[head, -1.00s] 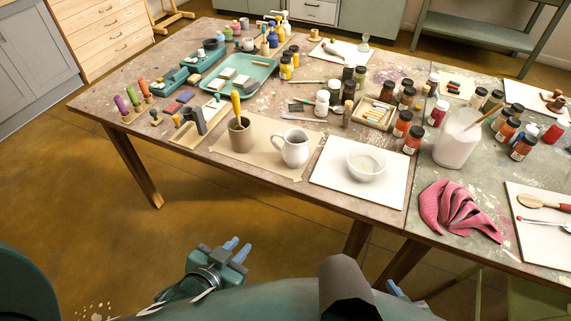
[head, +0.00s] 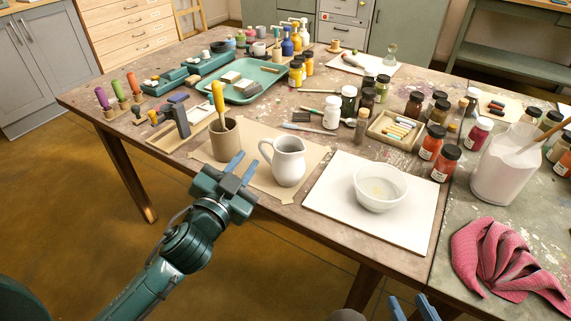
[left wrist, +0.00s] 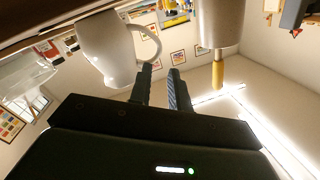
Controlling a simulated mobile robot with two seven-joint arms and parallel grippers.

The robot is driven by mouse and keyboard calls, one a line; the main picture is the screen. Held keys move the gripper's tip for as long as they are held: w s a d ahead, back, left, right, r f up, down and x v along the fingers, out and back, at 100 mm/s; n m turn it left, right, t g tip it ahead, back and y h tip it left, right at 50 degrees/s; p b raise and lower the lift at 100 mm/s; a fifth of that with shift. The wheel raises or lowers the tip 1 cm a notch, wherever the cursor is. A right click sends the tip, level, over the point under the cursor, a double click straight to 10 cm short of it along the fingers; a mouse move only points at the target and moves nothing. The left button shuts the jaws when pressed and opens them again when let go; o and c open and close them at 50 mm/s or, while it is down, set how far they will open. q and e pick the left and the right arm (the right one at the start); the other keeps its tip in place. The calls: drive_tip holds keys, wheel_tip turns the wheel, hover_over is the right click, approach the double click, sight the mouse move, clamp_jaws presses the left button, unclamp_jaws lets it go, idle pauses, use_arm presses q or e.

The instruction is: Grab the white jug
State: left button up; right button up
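The white jug (head: 288,162) stands upright on a brown paper sheet near the table's front edge, its handle turned left. In the left wrist view the jug (left wrist: 103,50) appears upside down, with its handle close to one finger. My left gripper (head: 241,168) is just in front of and left of the jug, near the handle. Its two fingers (left wrist: 161,88) are apart with nothing visible between them. I cannot tell whether a finger touches the handle. My right gripper (head: 412,307) shows only its two separated blue fingertips at the bottom edge, empty.
A brown cup (head: 224,141) holding a yellow-handled tool stands close left of the jug. A white bowl (head: 381,190) sits on a white board (head: 330,205) to the right. A pink cloth (head: 500,262) and a large white container (head: 505,168) lie further right.

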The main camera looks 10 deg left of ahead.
sight(261, 144)
use_arm(q)
drive_tip(key=w, duration=0.2)
drive_tip(key=w+d, duration=0.1)
drive_tip(key=w, duration=0.5)
drive_tip(key=shift+w+d+f, duration=0.15)
drive_tip(key=shift+d+f, duration=0.05)
drive_tip(key=shift+d, duration=0.05)
drive_tip(key=shift+c, duration=0.3)
clamp_jaws()
drive_tip(key=shift+r, duration=0.1)
